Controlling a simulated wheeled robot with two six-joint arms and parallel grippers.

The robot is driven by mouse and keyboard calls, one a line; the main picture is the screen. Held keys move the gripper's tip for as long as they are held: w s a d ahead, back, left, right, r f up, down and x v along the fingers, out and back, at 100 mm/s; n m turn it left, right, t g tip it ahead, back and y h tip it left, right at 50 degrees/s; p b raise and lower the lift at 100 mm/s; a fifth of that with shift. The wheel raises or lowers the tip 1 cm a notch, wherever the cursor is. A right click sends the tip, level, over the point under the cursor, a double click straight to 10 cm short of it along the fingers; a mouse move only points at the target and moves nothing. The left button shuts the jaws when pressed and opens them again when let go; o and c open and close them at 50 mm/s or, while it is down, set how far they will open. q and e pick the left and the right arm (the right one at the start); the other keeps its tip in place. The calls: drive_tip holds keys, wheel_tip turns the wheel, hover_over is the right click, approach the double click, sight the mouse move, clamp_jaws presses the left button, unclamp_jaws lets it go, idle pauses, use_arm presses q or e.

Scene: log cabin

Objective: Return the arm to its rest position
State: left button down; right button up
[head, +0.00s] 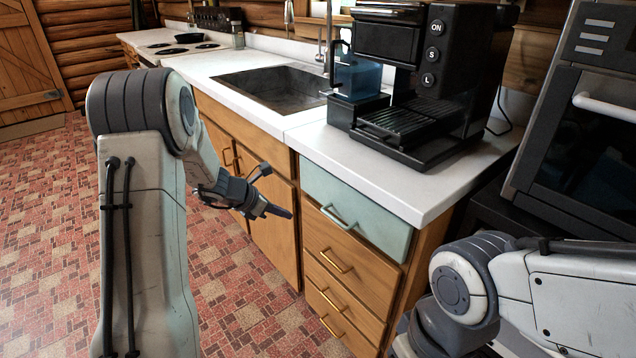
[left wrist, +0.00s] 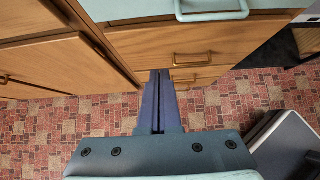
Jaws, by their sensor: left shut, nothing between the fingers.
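My left arm (head: 145,200) rises from the lower left of the head view and bends down to the right. My left gripper (head: 286,213) points toward the drawer fronts and hangs in front of the cabinet, below counter height. In the left wrist view its two blue fingers (left wrist: 158,102) lie together, shut with nothing between them. My right arm (head: 500,290) shows at the lower right of the head view. Its gripper is out of view.
A teal drawer (head: 355,208), closed, with wooden drawers (head: 345,262) below, faces me. A black coffee machine (head: 425,85) stands on the white counter (head: 330,145) beside a sink (head: 270,90). An oven (head: 585,130) is at right. Tiled floor (head: 45,230) at left is clear.

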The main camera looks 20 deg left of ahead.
use_arm(q)
drive_tip(key=s+d+r+m+g+h, duration=0.1)
drive_tip(key=s+d+r+m+g, duration=0.2)
drive_tip(key=s+d+m, duration=0.6)
drive_tip(key=s+d+r+m+g, duration=0.25)
drive_tip(key=s+d+m, duration=0.3)
drive_tip(key=d, duration=0.65)
drive_tip(key=s+r+m+g+y, duration=0.2)
drive_tip(key=s+m+y, duration=0.3)
drive_tip(key=s+m, duration=1.7)
wheel_tip(320, 180, up, 19)
drive_tip(key=p, duration=1.9)
drive_tip(key=shift+w+f, duration=0.2)
drive_tip(key=shift+w, duration=0.1)
drive_tip(key=shift+d+n, duration=0.1)
drive_tip(key=shift+n, duration=0.15)
